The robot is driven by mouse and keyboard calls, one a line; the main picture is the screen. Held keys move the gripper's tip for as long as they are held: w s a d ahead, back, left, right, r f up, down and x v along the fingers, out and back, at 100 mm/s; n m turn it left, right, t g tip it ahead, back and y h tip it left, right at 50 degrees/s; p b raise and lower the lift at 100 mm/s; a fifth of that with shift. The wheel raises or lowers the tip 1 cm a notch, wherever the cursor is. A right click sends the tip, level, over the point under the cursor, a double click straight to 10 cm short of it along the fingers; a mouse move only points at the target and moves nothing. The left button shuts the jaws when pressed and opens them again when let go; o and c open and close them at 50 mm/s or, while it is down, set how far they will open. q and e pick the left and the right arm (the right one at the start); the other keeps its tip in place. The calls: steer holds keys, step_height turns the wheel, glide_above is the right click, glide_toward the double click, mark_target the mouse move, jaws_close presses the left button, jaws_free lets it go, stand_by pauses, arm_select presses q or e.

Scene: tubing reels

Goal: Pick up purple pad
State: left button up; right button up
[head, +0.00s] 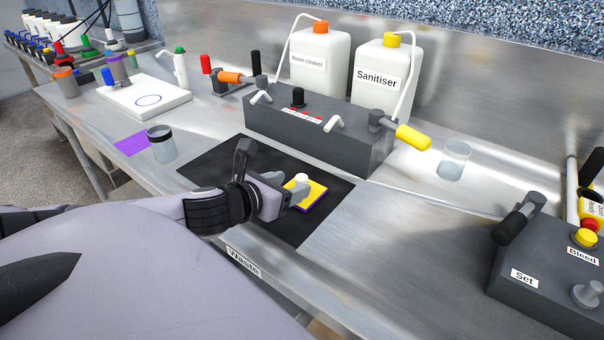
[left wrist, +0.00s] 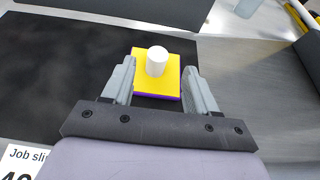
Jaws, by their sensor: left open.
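A square pad (head: 314,195) with a yellow top, a purple lower layer and a white round knob lies on the black mat (head: 215,172). It also shows in the left wrist view as a yellow and purple pad (left wrist: 168,86), its knob upright. My left gripper (head: 287,192) is open at the pad's near left side in the head view. In the left wrist view its fingers (left wrist: 160,80) stand on either side of the pad, with gaps beside it. A flat purple square (head: 131,144) lies on the bench farther left. My right gripper is out of view.
A clear jar with a dark rim (head: 161,144) stands beside the purple square. A grey block with taps (head: 320,134) stands behind the mat, before two white canisters (head: 322,68). A glass beaker (head: 454,160) and a grey control box (head: 545,265) are to the right.

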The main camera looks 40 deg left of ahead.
mark_target(307, 177)
arm_select(q)
steer(key=shift+w+a+f, duration=0.15)
steer(key=shift+w+a, duration=0.1)
steer(key=shift+w, duration=0.3)
steer(key=shift+x, duration=3.15)
jaws_close()
